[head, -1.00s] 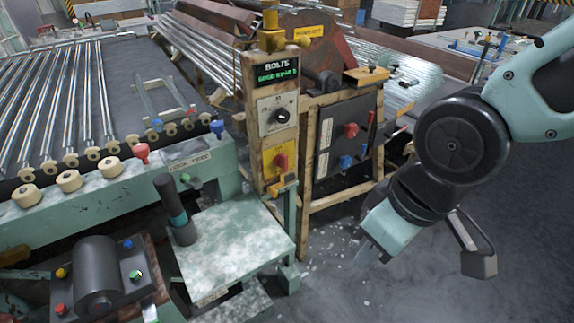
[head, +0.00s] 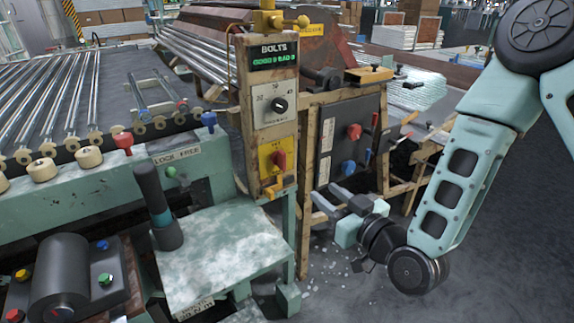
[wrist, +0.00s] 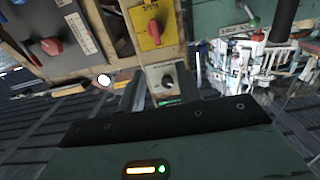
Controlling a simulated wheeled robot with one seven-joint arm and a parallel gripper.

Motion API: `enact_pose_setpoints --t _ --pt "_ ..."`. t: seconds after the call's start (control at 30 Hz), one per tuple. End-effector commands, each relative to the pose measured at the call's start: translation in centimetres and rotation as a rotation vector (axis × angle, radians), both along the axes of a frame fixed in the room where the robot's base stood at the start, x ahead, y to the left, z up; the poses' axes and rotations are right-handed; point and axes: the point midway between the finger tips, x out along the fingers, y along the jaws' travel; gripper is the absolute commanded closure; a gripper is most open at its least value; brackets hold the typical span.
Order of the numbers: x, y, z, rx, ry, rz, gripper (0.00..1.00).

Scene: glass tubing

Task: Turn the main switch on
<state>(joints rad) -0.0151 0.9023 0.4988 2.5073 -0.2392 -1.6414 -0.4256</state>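A red rotary knob (head: 279,160) sits on a yellow plate on the front of an upright control post (head: 240,110). It looks like the main switch, but its label is too small to read. In the wrist view the red knob (wrist: 154,28) is beyond the fingers, near the top. Above it on the post is a black selector knob (head: 279,105) on a grey dial plate, also in the wrist view (wrist: 168,81). My gripper (head: 324,200) is open and empty, to the right of and below the red knob, apart from the post. In the wrist view its fingers are spread.
A dark panel (head: 342,150) right of the post carries another red knob (head: 353,131) and a blue knob (head: 348,167). A yellow-orange handle (head: 280,187) juts out below the yellow plate. A green bench (head: 215,250) with a dark upright lever (head: 158,205) stands at left.

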Motion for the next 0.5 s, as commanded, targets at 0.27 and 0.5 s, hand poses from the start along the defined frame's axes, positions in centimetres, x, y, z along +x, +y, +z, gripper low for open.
enact_pose_setpoints --t 0.27,0.5 --pt "1.8 0.7 0.2 0.022 -0.027 -0.019 0.65" --pt "5.8 3.4 0.2 0.022 -0.025 -0.018 0.65"
